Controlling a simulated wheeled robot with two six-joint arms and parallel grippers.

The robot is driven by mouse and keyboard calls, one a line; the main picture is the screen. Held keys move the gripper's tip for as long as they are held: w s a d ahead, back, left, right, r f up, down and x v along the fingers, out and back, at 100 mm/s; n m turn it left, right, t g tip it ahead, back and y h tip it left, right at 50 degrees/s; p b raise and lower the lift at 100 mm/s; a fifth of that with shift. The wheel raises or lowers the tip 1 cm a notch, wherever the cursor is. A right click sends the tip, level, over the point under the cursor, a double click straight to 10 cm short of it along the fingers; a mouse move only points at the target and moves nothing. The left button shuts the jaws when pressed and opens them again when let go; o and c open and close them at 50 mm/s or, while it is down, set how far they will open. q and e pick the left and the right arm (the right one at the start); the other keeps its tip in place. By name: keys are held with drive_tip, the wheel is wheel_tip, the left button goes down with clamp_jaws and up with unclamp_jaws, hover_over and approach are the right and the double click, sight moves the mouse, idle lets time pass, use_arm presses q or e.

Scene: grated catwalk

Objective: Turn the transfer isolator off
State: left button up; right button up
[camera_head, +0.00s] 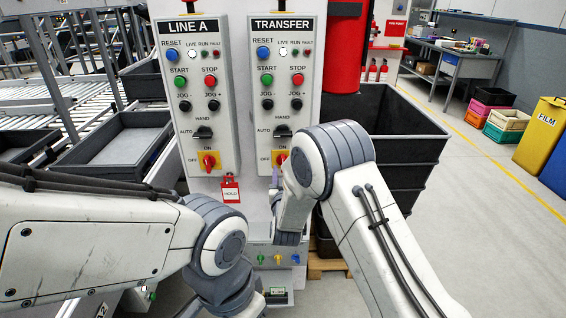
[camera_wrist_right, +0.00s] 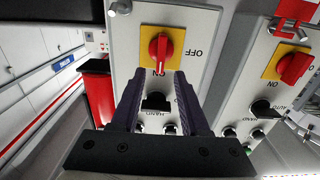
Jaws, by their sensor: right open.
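The transfer isolator is a red rotary knob on a yellow plate (camera_wrist_right: 160,55), low on the TRANSFER panel (camera_head: 284,75). In the right wrist view, which is upside down, the knob's handle lines up with the ON mark. My right gripper (camera_wrist_right: 159,76) is open, its two dark fingers pointing at the knob with tips close to its ON side. Nothing is between the fingers, and I cannot tell whether they touch the plate. My left arm is low at the left; its gripper is out of view.
The LINE A panel (camera_head: 190,75) stands left of TRANSFER with a similar red isolator knob (camera_head: 209,161). A black selector (camera_wrist_right: 157,101) lies close to the right gripper's fingers. A dark bin (camera_head: 408,145) stands at the right.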

sight(283, 162)
drive_tip(key=shift+w+p, duration=0.3)
drive_tip(key=shift+w, duration=1.95)
clamp_jaws()
